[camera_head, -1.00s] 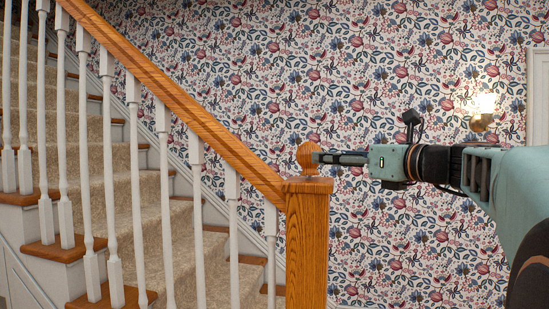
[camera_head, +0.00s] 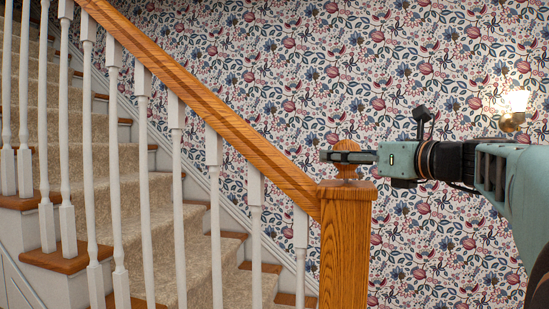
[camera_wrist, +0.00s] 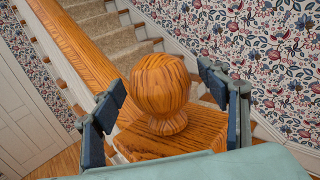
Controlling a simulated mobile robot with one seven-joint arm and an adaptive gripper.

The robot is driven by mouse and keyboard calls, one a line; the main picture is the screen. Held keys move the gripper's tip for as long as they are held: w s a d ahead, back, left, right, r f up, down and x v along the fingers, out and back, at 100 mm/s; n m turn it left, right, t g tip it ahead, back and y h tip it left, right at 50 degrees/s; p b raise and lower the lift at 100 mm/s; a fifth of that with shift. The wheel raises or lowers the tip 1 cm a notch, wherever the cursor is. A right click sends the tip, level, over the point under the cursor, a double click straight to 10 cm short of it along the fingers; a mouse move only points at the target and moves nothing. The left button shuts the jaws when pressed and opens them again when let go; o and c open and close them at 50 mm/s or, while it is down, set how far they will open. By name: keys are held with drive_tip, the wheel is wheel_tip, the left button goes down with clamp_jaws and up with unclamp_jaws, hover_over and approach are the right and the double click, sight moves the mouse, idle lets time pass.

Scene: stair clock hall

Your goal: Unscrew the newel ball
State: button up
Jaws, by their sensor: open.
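The newel ball (camera_wrist: 160,82) is a round, striped orange-brown wooden ball on a short, flared neck. It sits on the square cap of the newel post (camera_head: 345,245). In the wrist view my gripper (camera_wrist: 162,88) is open, with one finger on each side of the ball and a visible gap on both sides. In the head view my gripper (camera_head: 347,156) reaches in level from the right. Its near finger covers the middle of the ball, whose top (camera_head: 347,144) shows above it.
The sloping wooden handrail (camera_head: 215,125) meets the post from the upper left, with white balusters (camera_head: 215,200) below it. Carpeted stairs (camera_head: 150,225) rise behind. A lit wall lamp (camera_head: 513,110) is at the right on flowered wallpaper. The space above the ball is clear.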

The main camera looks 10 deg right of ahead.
drive_tip(key=shift+w, duration=0.15)
drive_tip(key=c, duration=1.3)
drive_tip(key=shift+r, duration=0.1)
drive_tip(key=shift+r, duration=0.1)
drive_tip(key=shift+r+p, duration=0.85)
drive_tip(key=shift+p, duration=0.2)
